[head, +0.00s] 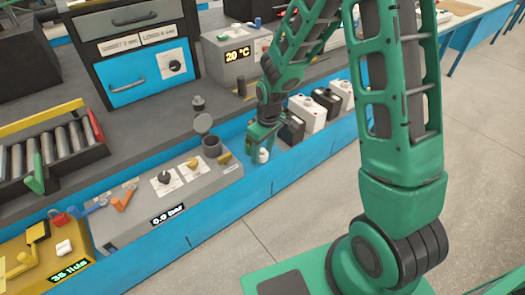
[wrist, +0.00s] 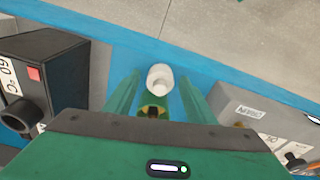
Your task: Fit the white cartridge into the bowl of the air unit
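The white cartridge (head: 263,156) shows just below my gripper (head: 261,138) in the head view, near the blue bench edge. In the wrist view the cartridge (wrist: 159,78) lies between the two fingers of my gripper (wrist: 160,88). The fingers are spread, with blue showing on both sides of the cartridge, so I see no grip on it. A green part with a dark, yellowish centre lies between it and the palm. The air unit (head: 202,186) is the grey box reading "0.0 bar", left of my gripper. Its dark bowl (head: 211,147) stands at its back right corner; a round grey lid (head: 203,123) is raised there.
Right of my gripper stand several black and white boxes (head: 306,112). A grey "20 °C" unit (head: 236,57) and a blue-drawer cabinet (head: 136,88) stand behind. A roller tray (head: 56,150) and a yellow unit (head: 45,262) are at left. Open floor (head: 240,240) lies in front.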

